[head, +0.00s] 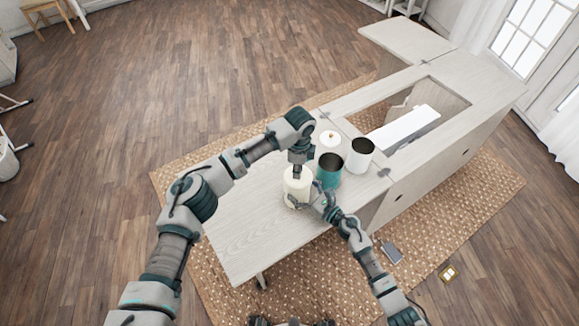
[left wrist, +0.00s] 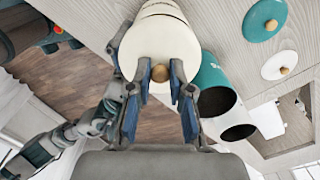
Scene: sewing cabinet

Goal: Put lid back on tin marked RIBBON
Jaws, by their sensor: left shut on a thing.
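A cream tin (head: 298,186) stands on the pale tabletop, and its marking cannot be read. My left gripper (left wrist: 161,73) is shut on the wooden knob of a cream lid (left wrist: 158,45). The lid is over the cream tin's top; whether it is fully seated cannot be told. In the head view my left gripper (head: 298,167) points down over the tin. My right gripper (head: 308,201) is low at the tin's near right side, with fingers at its wall. Whether they are closed on it cannot be told.
An open teal tin (head: 328,172) and an open white tin (head: 361,154) stand to the right. A white lid (head: 329,139) lies behind them. A teal lid (left wrist: 265,18) shows in the left wrist view. The tabletop's left part is clear; the cabinet opening is at right.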

